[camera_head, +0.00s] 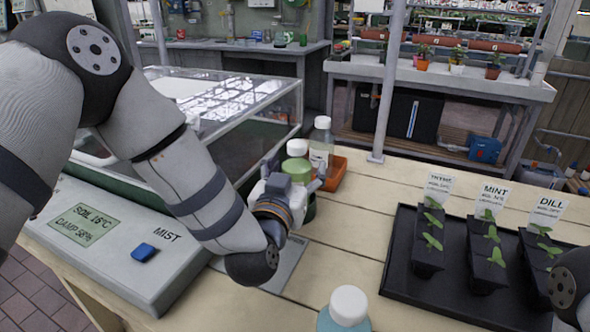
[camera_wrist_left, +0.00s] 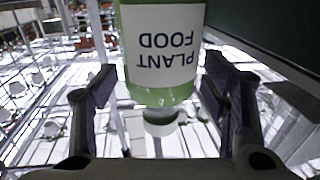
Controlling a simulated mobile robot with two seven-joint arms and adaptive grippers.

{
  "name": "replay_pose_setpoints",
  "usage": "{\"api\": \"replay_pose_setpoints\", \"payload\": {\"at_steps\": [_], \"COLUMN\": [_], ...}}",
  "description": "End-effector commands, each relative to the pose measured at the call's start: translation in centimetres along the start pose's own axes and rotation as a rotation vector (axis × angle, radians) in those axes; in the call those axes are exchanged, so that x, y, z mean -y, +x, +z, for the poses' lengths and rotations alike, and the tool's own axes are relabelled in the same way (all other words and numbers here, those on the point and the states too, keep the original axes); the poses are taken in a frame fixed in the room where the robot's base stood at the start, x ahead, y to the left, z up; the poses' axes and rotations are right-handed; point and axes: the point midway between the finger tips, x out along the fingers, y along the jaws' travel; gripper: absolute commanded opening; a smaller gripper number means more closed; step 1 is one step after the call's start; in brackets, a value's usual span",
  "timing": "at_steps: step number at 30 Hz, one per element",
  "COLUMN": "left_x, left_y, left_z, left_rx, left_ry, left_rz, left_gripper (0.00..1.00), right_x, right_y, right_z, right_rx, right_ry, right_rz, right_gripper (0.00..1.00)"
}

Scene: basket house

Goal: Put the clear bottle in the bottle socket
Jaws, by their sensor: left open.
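A clear bottle (camera_head: 321,150) with a white cap stands at the back of the wooden bench, by an orange tray (camera_head: 335,175); I cannot tell whether it stands in the tray. A green bottle (camera_head: 297,168) with a white cap stands in front of it, partly hidden by my left gripper (camera_head: 290,191). In the left wrist view the green bottle (camera_wrist_left: 160,88), labelled PLANT FOOD, appears upside down between the open fingers of my left gripper (camera_wrist_left: 162,85). I cannot tell whether they touch it. I cannot make out the bottle socket. My right gripper is out of view.
A bottle with bluish contents (camera_head: 345,312) stands at the front edge of view. A black tray (camera_head: 400,265) with thyme, mint and dill seedlings lies right. A mist unit (camera_head: 120,250) and a glass-topped case (camera_head: 225,125) are left. The bench between bottles and seedling tray is clear.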

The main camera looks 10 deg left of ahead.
Motion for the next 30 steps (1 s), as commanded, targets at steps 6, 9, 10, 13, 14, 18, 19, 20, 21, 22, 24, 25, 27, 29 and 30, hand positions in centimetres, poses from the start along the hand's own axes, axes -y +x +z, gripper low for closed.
{"api": "replay_pose_setpoints", "payload": {"at_steps": [6,9,10,13,14,18,19,20,21,22,24,25,27,29,30], "left_x": [-0.1,0.0,0.0,-0.1,-0.1,0.0,0.0,0.0,0.0,0.0,0.0,0.0,0.0,0.0,0.0], "left_y": [-3.0,-5.7,-6.5,-9.0,-9.6,-11.5,-11.7,-11.9,-12.0,-12.0,-12.1,-12.0,-12.0,-12.0,-12.0], "left_z": [-0.6,-0.6,-0.6,-0.6,-0.5,-0.4,-0.4,-0.4,-0.4,-0.4,-0.3,-0.3,-0.3,-0.3,-0.3], "left_rx": [0.000,0.000,0.000,0.000,0.000,0.001,0.000,0.000,0.000,0.000,0.000,0.000,0.000,0.000,0.000], "left_ry": [0.000,0.001,0.002,0.001,0.001,0.000,0.000,0.000,0.000,0.000,-0.001,-0.001,-0.001,0.000,0.000], "left_rz": [0.002,0.002,0.001,0.002,0.002,0.001,0.000,0.000,0.000,0.000,0.000,0.000,0.000,0.000,0.000], "left_gripper": [0.68,0.68,0.68,0.68,0.68,0.68,0.68,0.68,0.68,0.68,0.68,0.68,0.68,0.68,0.68], "right_x": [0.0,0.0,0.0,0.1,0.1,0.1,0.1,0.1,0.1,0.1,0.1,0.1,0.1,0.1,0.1], "right_y": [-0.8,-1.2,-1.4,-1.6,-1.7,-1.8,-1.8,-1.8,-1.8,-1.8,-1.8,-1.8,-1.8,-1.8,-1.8], "right_z": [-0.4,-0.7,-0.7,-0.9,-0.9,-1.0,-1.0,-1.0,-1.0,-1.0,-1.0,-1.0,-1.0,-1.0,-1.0], "right_rx": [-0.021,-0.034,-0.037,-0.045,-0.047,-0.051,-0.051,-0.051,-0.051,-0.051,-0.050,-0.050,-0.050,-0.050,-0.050], "right_ry": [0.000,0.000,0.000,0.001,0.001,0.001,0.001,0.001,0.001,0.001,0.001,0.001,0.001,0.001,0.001], "right_rz": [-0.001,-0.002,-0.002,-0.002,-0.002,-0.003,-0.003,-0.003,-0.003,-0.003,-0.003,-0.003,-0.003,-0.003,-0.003], "right_gripper": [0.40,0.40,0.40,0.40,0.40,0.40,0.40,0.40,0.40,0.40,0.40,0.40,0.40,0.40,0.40]}}
